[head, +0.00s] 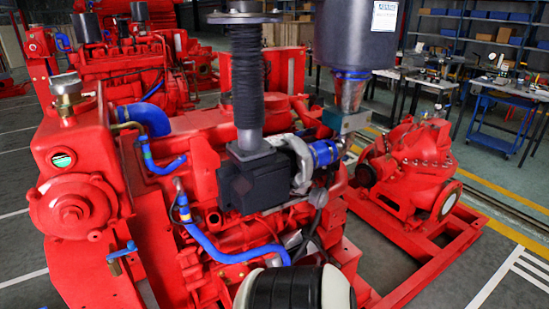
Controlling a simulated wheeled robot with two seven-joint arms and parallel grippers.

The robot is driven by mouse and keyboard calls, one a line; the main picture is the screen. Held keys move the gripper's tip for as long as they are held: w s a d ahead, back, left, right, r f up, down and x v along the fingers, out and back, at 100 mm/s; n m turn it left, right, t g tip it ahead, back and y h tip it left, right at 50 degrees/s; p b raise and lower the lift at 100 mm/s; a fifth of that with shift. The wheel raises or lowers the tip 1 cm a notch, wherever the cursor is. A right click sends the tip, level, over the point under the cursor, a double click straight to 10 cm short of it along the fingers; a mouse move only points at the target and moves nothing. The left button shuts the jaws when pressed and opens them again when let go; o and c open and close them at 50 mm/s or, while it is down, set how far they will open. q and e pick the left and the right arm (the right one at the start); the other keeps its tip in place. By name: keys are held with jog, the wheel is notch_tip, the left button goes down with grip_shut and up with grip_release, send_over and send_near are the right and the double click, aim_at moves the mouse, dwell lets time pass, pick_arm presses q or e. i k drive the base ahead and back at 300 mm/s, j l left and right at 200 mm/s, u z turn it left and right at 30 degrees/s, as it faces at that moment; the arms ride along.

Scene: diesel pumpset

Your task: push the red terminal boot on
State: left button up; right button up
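I cannot pick out a red terminal boot in the head view; much of the machinery is the same red. A red diesel engine (205,185) fills the middle, with blue hoses (222,250) along its near side. Black cables (316,222) hang at its right side, below a blue hose coupling (322,153). Neither gripper shows in the head view. A rounded black and white part covers the bottom middle and hides what lies behind it; I cannot tell whether it is mine.
A black ribbed exhaust pipe (248,95) stands above a dark box (262,182). A large dark cylinder (352,35) hangs at the upper middle. A red pump (412,165) sits on a red frame to the right. Grey floor (503,205) is open at far right, with workbenches behind.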

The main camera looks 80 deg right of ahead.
aim_at(270, 255)
jog(key=z, duration=2.5)
